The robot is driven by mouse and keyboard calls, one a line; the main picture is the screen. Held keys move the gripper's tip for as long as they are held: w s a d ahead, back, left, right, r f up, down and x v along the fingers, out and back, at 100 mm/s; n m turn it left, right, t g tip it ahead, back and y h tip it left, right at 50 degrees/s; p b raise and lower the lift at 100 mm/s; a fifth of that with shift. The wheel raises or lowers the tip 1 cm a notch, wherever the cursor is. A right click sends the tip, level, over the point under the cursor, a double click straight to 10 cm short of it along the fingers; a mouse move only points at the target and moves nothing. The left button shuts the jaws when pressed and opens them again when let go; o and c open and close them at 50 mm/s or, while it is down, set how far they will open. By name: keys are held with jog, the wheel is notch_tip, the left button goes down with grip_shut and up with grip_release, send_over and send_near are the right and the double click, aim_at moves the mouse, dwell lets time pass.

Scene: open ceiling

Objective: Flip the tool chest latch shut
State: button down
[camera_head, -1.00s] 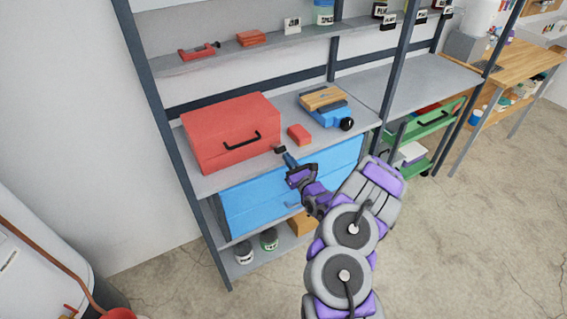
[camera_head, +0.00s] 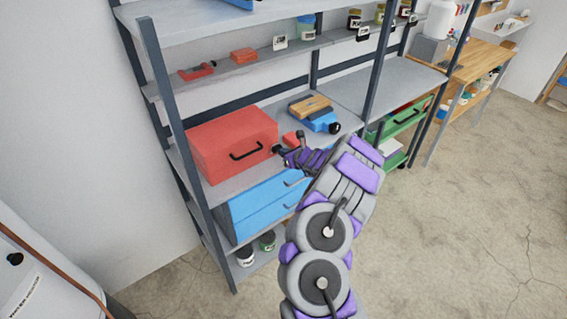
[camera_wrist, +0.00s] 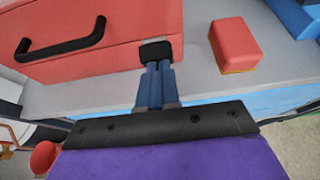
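The red tool chest (camera_head: 228,142) stands on the middle shelf, lid down, with a black handle (camera_head: 246,151) on its front. It also fills the upper left of the wrist view (camera_wrist: 110,55). My gripper (camera_head: 280,150) is at the chest's lower right front corner. In the wrist view its blue fingers (camera_wrist: 156,80) lie side by side, closed together. A small black block (camera_wrist: 156,50) sits at their tips against the chest front. I cannot tell whether it is the latch or fingertip pads. No other latch shows clearly.
A small red box (camera_wrist: 235,45) lies on the shelf just right of my fingers. A blue item with a wooden top (camera_head: 312,112) is farther right. Blue drawers (camera_head: 265,200) are below the shelf edge. Shelf posts (camera_head: 378,75) stand nearby. The floor at right is clear.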

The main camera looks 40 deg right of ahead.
aim_at(276, 144)
jog(key=w+r+g+p, duration=0.1)
jog(key=r+g+p, duration=0.1)
jog(key=p, duration=0.4)
jog(key=shift+w+a+g, duration=0.1)
jog(key=shift+w+g, duration=0.3)
jog(key=shift+w+p, duration=0.2)
jog(key=shift+p, duration=0.15)
jog(key=shift+w+r+p, duration=0.25)
jog(key=shift+w+p, duration=0.1)
jog(key=shift+p, duration=0.3)
jog(key=shift+r, duration=0.1)
